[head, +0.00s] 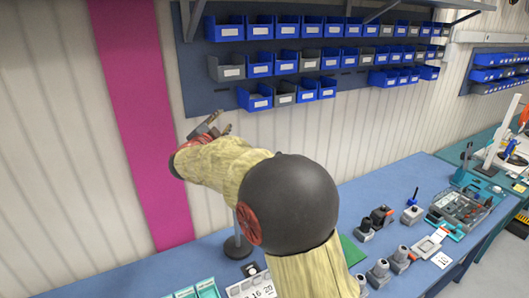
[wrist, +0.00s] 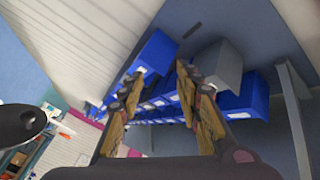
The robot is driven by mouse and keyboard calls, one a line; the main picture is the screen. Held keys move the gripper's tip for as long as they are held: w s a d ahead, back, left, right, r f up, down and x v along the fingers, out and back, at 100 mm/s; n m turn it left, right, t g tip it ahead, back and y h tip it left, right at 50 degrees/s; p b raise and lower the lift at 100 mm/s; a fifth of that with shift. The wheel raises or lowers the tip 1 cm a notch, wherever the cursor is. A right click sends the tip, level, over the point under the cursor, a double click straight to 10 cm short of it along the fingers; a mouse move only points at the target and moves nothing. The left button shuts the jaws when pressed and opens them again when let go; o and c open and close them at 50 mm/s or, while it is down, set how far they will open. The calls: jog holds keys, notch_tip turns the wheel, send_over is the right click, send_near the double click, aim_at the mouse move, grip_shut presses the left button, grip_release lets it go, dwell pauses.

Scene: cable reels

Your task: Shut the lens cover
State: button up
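My gripper (head: 210,127) is raised in front of the wall, below the rows of bins. In the wrist view its two fingers (wrist: 158,75) are spread apart with nothing between them. A stand with a dark round base (head: 238,249) and a thin pole is on the bench; its top is hidden behind my arm. A dark rounded thing with a pale spot (wrist: 18,126) shows at the left edge of the wrist view, apart from the fingers. I cannot tell whether it bears the lens cover. No lens cover can be made out clearly in the head view.
Blue and grey bins hang on a wall panel (head: 196,92) above my gripper. Bare wall lies left of my gripper.

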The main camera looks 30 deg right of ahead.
jog(key=s+d+f+m+g+h+p, duration=0.4)
jog(key=s+f+m+g+h+p, duration=0.35)
jog(key=f+m+g, duration=0.65)
jog(key=s+d+r+n+g+y+p, duration=0.1)
jog(key=s+d+n+g+p, duration=0.1)
jog(key=d, duration=0.5)
jog(key=shift+s+n, duration=0.25)
jog(key=shift+n, duration=0.45)
jog(key=shift+d, duration=0.1)
jog(key=shift+c, duration=0.7)
jog(key=shift+r, duration=0.1)
jog(key=c, duration=0.7)
grip_shut()
